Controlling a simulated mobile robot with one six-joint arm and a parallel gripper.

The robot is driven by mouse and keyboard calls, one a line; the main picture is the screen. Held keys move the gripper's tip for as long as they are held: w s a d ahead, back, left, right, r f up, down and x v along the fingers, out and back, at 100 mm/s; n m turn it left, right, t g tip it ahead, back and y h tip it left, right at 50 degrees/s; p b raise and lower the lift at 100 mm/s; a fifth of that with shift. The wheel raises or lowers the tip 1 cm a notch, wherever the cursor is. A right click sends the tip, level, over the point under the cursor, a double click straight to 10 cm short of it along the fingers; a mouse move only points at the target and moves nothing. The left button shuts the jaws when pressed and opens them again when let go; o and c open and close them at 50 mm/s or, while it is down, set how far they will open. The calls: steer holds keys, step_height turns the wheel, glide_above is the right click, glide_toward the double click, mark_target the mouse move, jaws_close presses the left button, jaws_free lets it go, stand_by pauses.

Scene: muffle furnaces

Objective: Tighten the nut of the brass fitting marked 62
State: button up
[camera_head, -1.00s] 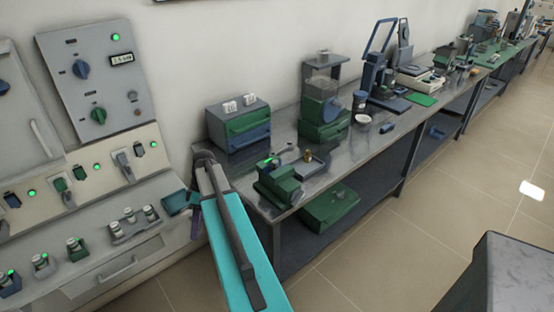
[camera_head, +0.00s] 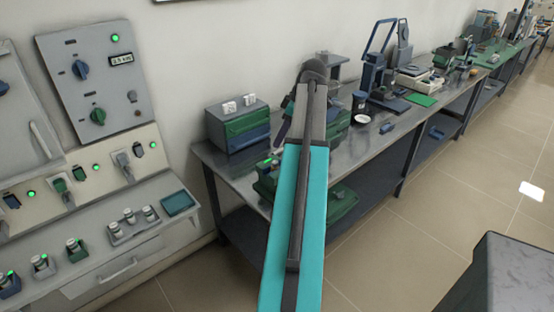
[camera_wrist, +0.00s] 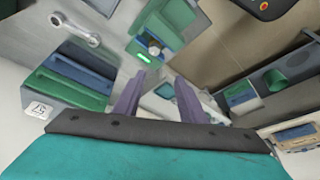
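No brass fitting marked 62 can be made out; in the head view my arm covers much of the near bench. A green vise-like block (camera_head: 266,186) with a green light shows beside my arm. The block also shows in the wrist view (camera_wrist: 172,22), beyond my fingertips, with a small round metal part by its light. A grey wrench (camera_wrist: 76,29) lies on the bench at upper left of the wrist view. My gripper (camera_wrist: 161,78) is open, its two purple fingers apart with nothing between them. It is above the bench, apart from wrench and block.
A green-and-blue drawer box (camera_head: 238,126) with small white labels stands at the bench's left end. A control panel (camera_head: 97,82) and a shelf with small jars (camera_head: 133,222) are at left. Bench equipment (camera_head: 385,75) stands farther right.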

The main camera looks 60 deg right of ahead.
mark_target(275, 162)
steer(key=shift+m, duration=0.3)
steer(key=s, duration=0.1)
steer(key=s+d+r, duration=0.2)
steer(key=shift+s, duration=0.1)
steer(key=shift+a+f, duration=0.1)
steer(key=shift+f, duration=0.15)
steer(key=shift+d+p+x, duration=0.15)
steer(key=shift+p+x, duration=0.7)
steer(key=shift+x, duration=2.55)
steer(key=shift+d+p+x, duration=0.1)
steer(key=shift+p+x, duration=0.75)
steer(key=shift+x, duration=2.55)
steer(key=shift+r, duration=0.1)
steer(key=shift+w, duration=0.2)
jaws_close()
